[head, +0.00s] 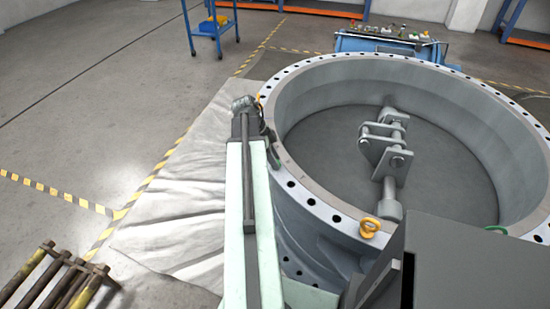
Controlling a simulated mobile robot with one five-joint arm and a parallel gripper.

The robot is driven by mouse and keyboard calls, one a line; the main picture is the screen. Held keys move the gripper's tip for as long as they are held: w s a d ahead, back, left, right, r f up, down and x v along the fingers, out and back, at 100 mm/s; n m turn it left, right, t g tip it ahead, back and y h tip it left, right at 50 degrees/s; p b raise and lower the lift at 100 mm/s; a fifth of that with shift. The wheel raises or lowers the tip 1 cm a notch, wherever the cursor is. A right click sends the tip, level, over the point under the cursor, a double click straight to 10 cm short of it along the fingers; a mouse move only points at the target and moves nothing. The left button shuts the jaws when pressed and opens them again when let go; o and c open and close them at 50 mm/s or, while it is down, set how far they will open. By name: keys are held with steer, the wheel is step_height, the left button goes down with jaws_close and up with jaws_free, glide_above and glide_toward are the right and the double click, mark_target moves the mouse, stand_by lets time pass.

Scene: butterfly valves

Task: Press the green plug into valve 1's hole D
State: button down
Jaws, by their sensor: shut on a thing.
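Valve 1 (290,185), taken to be the large grey ring-shaped valve body, lies flat with its holed flange facing up. A small dark green piece (274,158), which appears to be the green plug, shows at the flange's left side, just right of my arm. My gripper (268,134) is at the end of my pale green arm, over the left flange edge, and looks shut on the green plug. My arm hides most of the jaws and plug. I cannot tell whether the plug is in a hole or above it. No letter for hole D is readable.
A yellow ring-topped piece (370,226) stands on the near flange. A small orange loop (261,99) shows at the left rim. The disc linkage (384,140) rises inside the valve. A blue bench (390,45) stands behind. Pipes (50,280) lie at lower left.

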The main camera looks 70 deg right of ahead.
steer(key=shift+f, duration=0.25)
steer(key=shift+f+b, duration=0.3)
steer(key=shift+b, duration=0.2)
steer(key=shift+c, duration=2.2)
jaws_free()
steer(key=shift+r, duration=0.1)
step_height(320, 180, up, 6)
steer(key=p, duration=0.6)
